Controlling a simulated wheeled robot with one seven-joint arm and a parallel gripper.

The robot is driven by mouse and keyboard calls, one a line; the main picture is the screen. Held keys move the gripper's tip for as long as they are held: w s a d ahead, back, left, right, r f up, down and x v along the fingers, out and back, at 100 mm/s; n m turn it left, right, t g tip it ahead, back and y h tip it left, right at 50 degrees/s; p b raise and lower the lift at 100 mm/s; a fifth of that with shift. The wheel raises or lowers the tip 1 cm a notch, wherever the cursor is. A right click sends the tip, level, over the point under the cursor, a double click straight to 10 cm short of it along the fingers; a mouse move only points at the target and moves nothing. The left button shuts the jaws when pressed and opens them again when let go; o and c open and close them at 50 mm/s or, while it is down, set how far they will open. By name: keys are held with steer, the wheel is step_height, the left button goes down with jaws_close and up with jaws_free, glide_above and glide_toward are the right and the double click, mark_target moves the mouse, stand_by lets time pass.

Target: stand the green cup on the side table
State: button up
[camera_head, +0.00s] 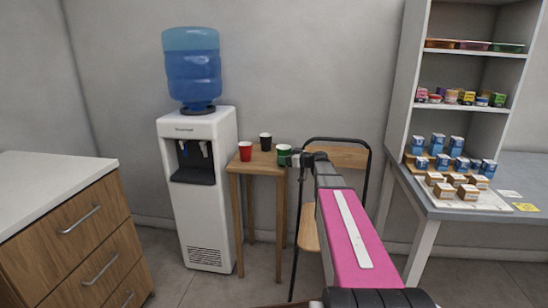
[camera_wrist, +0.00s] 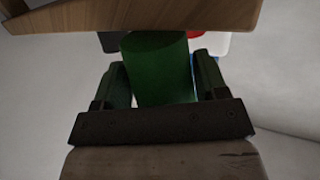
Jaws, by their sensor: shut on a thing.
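The green cup (camera_head: 284,154) is upright at the right edge of the wooden side table (camera_head: 256,168). My gripper (camera_head: 293,159) reaches it from the right, and my arm hides part of the view there. In the wrist view the green cup (camera_wrist: 158,68) sits between the two fingers of my gripper (camera_wrist: 160,80), which are shut on it. I cannot tell whether the cup's base touches the tabletop. A red cup (camera_head: 245,151) and a black cup (camera_head: 265,142) stand on the side table, to the left of the green cup.
A water dispenser (camera_head: 203,190) stands just left of the side table. A chair with a wooden back (camera_head: 345,156) and black frame is close on the right. A shelf (camera_head: 462,108) and a counter with boxes are further right. Drawers (camera_head: 70,235) stand at the left.

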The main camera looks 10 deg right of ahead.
mark_target(274, 163)
steer(key=x, duration=0.4)
steer(key=r+x, duration=0.1)
steer(key=x, duration=0.1)
steer(key=shift+w+a+f, duration=0.1)
steer(key=shift+w+a, duration=0.05)
steer(key=shift+w, duration=0.05)
steer(key=shift+s+f, duration=0.1)
steer(key=shift+f, duration=0.2)
steer(key=shift+f, duration=0.1)
steer(key=o, duration=0.9)
steer(key=v, duration=1.2)
